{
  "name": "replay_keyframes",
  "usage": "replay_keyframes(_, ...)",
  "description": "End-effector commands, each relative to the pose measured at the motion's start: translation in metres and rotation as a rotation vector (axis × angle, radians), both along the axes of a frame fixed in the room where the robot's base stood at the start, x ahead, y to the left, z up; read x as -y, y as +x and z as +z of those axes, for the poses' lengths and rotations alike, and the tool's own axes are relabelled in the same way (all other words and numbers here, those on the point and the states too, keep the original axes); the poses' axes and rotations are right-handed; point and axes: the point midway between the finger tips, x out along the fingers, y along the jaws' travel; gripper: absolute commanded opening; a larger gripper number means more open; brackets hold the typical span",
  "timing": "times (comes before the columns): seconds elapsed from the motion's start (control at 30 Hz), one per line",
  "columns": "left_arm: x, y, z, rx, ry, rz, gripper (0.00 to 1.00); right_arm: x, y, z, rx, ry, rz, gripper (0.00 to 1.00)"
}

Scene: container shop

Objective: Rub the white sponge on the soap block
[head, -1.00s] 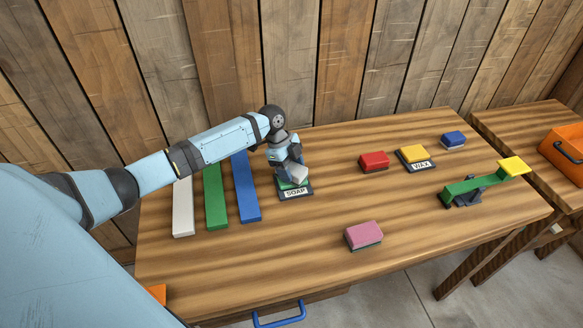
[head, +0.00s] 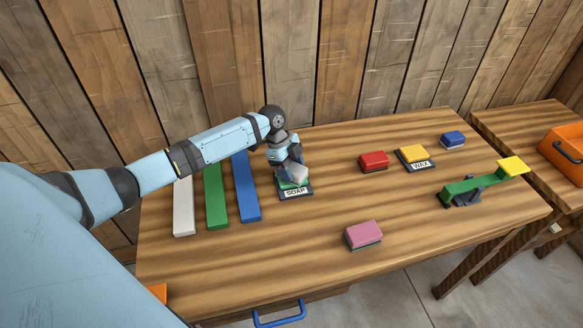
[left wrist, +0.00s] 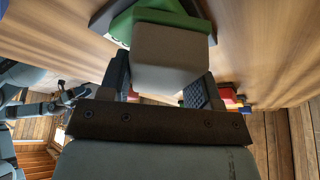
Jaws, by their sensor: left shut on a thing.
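The white sponge (head: 299,174) is between the fingers of my left gripper (head: 290,168), which is shut on it. It also shows in the left wrist view (left wrist: 168,55), large between the two fingers. The soap block (head: 285,184) is green and lies on a dark base labelled SOAP (head: 308,190). The sponge is right at the green block and hides part of it; whether they touch I cannot tell for certain. In the left wrist view the green block (left wrist: 165,8) shows just beyond the sponge.
White (head: 183,208), green (head: 215,195) and blue (head: 246,188) strips lie left of the soap. Red (head: 374,160), pink (head: 363,235) and blue (head: 453,139) sponges, a yellow WAX block (head: 413,153) and a green balance (head: 476,186) stand right.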

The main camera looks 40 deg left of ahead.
Motion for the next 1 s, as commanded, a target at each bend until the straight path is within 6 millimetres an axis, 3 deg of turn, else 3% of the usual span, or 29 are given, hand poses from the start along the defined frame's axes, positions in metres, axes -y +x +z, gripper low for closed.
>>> replay_keyframes(0.27,0.000,-0.001,0.005,-0.003,0.001,-0.001,0.38,0.000,0.000,0.006,0.005,-0.003,0.001,0.43)
replay_keyframes(1.0,0.000,0.000,0.066,-0.001,0.000,0.000,0.38,0.002,-0.004,0.052,0.011,-0.019,0.012,0.43)
